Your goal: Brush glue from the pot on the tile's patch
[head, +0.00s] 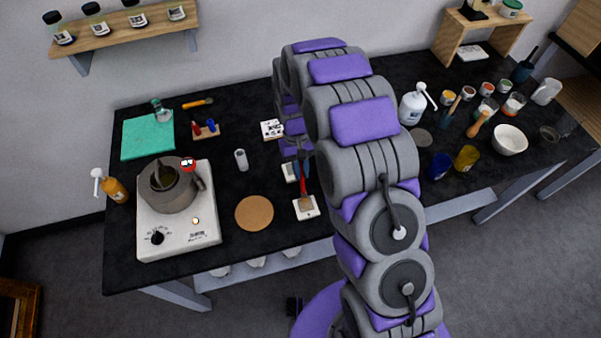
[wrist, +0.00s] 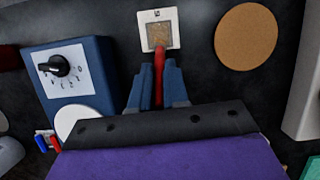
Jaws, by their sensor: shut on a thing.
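The white square tile (head: 313,213) lies near the front of the black bench, with a tan-brown patch (wrist: 160,36) in its middle. My gripper (wrist: 157,68) is shut on a red-handled brush (wrist: 159,60), and the handle points at the tile. In the head view the brush (head: 303,187) reaches down over the tile. Its bristles are hard to tell from the patch, so I cannot tell whether they touch it. The grey pot (head: 170,190) stands on a white hot plate (head: 180,243) at the left; its contents cannot be made out.
A round cork mat (head: 254,212) lies between hot plate and tile. An amber pump bottle (head: 115,188) stands left of the hot plate. In the wrist view, a blue box with a dial (wrist: 75,72) is close left of my gripper. Jars and a white bowl (head: 509,140) fill the right side.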

